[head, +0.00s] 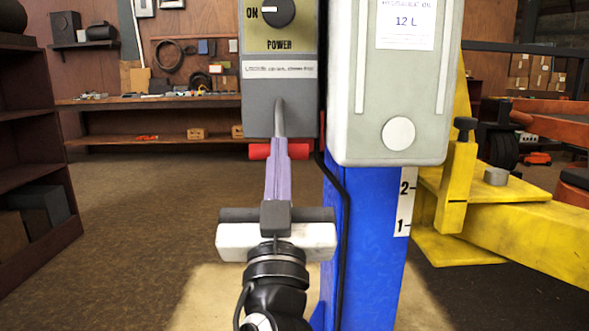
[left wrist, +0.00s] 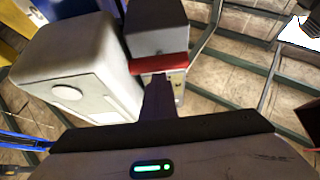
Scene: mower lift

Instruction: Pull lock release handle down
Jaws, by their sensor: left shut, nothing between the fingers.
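The lock release handle appears as a red horizontal bar (head: 262,151) just under the grey control box (head: 281,70). A grey rod (head: 279,118) shows on the lower front of the box, above the fingertips. My left gripper (head: 278,146) is shut and empty, its fingers pointing at the box. In the head view they cover the middle of the red bar. In the left wrist view the red bar (left wrist: 158,64) lies across the far end of my fingers (left wrist: 158,84). I cannot tell whether they touch it. My right gripper is not in view.
A blue lift column (head: 362,250) stands right of the gripper, with a pale grey hydraulic unit (head: 398,125) above it and a black cable beside it. A yellow lift arm (head: 500,225) extends at right. A wooden shelf (head: 35,130) stands at left. Floor between is clear.

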